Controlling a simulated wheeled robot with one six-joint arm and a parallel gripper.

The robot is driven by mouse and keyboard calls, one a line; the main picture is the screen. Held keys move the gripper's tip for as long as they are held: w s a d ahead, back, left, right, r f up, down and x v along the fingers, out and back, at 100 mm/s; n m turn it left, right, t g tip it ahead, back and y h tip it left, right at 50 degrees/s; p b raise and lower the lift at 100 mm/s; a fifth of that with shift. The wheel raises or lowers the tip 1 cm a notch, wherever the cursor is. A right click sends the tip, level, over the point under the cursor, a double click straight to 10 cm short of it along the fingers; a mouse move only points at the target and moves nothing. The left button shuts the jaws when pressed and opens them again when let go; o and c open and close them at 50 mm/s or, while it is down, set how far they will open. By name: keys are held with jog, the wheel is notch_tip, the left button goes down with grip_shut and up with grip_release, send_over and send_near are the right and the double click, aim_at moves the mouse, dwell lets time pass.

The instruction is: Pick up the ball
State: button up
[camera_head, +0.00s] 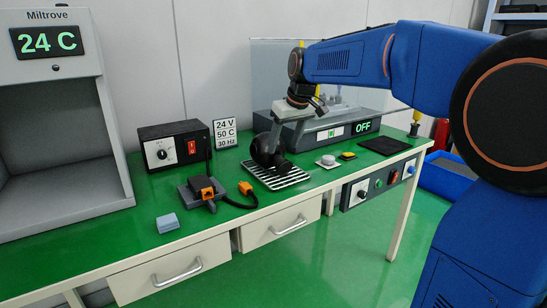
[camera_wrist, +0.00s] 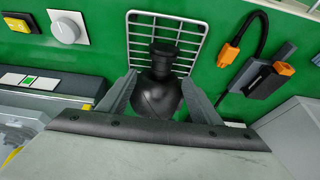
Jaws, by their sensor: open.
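The only ball-like thing I see is a dark, rounded body with a narrower knob (camera_head: 264,152). It is at the white wire rack (camera_head: 288,180) on the green table; I cannot tell whether it rests on the rack. In the wrist view the dark rounded thing (camera_wrist: 157,97) lies between the two grey fingers, its knob pointing away over the rack (camera_wrist: 140,28). My gripper (camera_wrist: 160,88) is open, with one finger on each side of it; contact is unclear. In the head view my gripper (camera_head: 272,138) reaches down and partly hides it.
A black power box (camera_head: 173,152) stands to the left. A grey device with an orange plug (camera_head: 203,190) and cable lies close left of the rack. A grey knob (camera_head: 327,161) and yellow switch (camera_head: 348,156) are to the right. The grey OFF unit (camera_head: 310,135) stands behind.

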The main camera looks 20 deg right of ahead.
aim_at(279, 155)
jog(key=shift+x, duration=4.15)
jog(key=shift+w+a+r, duration=0.15)
grip_shut()
jog(key=shift+r, duration=0.1)
